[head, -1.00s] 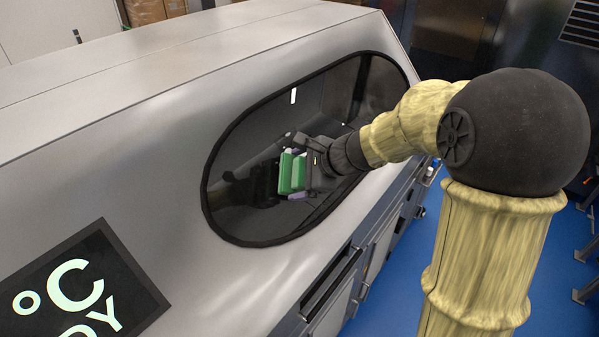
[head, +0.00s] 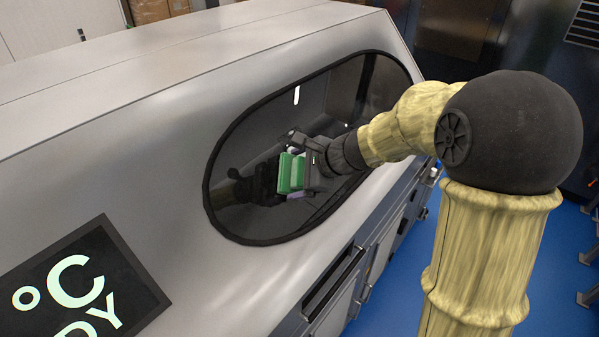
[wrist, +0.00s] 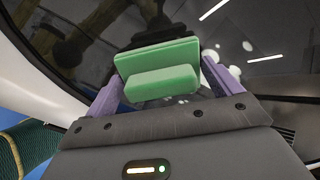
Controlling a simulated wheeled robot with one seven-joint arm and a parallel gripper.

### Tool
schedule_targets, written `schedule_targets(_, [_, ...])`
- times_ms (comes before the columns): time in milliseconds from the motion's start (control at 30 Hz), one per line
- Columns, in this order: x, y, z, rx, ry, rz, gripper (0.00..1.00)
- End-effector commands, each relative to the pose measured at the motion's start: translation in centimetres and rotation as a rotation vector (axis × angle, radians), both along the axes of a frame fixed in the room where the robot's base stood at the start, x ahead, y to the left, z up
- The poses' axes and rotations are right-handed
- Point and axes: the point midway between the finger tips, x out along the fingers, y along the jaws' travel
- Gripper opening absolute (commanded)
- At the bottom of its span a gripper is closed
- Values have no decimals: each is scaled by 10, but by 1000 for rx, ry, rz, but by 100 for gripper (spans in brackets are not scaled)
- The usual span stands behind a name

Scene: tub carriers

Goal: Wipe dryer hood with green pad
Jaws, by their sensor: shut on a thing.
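The dryer hood (head: 130,150) is a large silver-grey sloped cover with a dark oval window (head: 245,165) framed in black rubber. My gripper (head: 300,175) is at the window, toward its lower middle. It is shut on the green pad (head: 291,173), which faces the glass. In the wrist view the green pad (wrist: 158,68) sits between the two purple fingers of my gripper (wrist: 160,82), with its thicker grip block toward me. The glass mirrors the pad and arm. I cannot tell whether the pad touches the glass.
A dark display panel (head: 80,285) with pale characters is on the hood's lower left. Drawers and cabinet doors (head: 335,310) line the machine's front below. Blue floor (head: 390,305) is open beside it. Cardboard boxes (head: 150,10) stand behind.

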Motion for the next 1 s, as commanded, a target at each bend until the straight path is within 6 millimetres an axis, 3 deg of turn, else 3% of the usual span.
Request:
schedule_targets(533, [25,-21,2,0,-1,-1,72])
schedule_targets(1000, [30,-25,2,0,0,0,72])
